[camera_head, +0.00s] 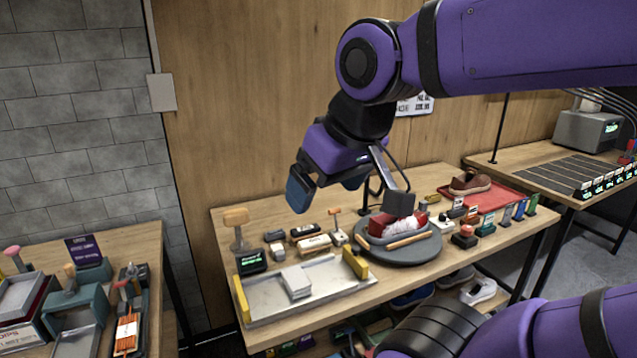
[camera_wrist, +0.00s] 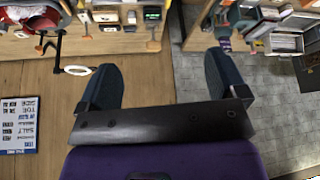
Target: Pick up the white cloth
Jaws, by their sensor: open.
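My gripper (camera_head: 300,190) hangs in the air above the table's back left part, well above and apart from the cloth. In the wrist view my gripper (camera_wrist: 163,82) has its two dark fingers wide apart, with nothing between them. I cannot make out the cloth in the wrist view.
Yellow blocks (camera_head: 355,264) stand at the tray's ends. A dark display (camera_head: 251,262), brushes and small boxes line its back. A round grey turntable (camera_head: 400,250) with a red and white shoe (camera_head: 398,229) is right of the tray. Another cluttered table (camera_head: 140,248) stands left.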

